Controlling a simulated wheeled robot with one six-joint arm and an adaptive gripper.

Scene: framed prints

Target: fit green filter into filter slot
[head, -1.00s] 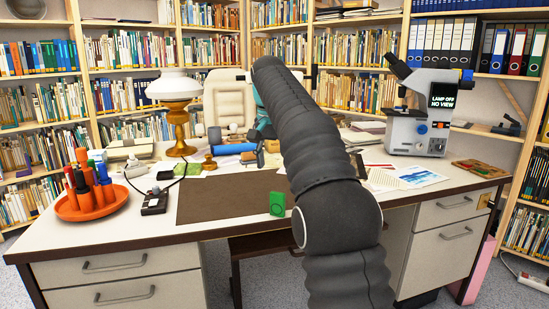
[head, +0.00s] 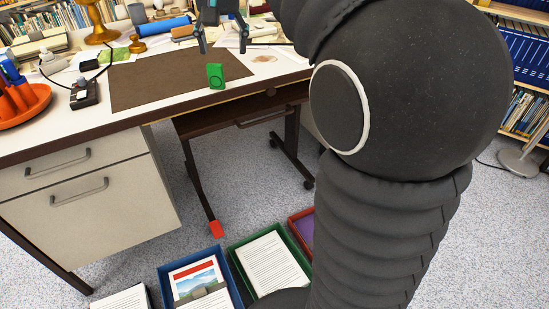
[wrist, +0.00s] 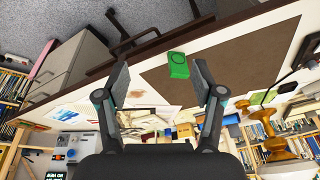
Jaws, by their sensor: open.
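The green filter (head: 216,76) is a small green block standing upright near the front edge of the desk, at the right end of the brown desk mat. It also shows in the wrist view (wrist: 178,65), beyond and between my fingertips. My gripper (head: 224,48) is open and empty, above the desk and behind the filter in the head view. In the wrist view my two fingers (wrist: 160,72) are spread wide and do not touch the filter.
The brown mat (head: 165,80) is mostly bare. A black switch box (head: 84,94) and an orange tray (head: 30,108) of pens stand at the left. A lamp base (head: 100,30) stands behind. Paper trays, one green-rimmed (head: 236,262), lie on the floor below the desk.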

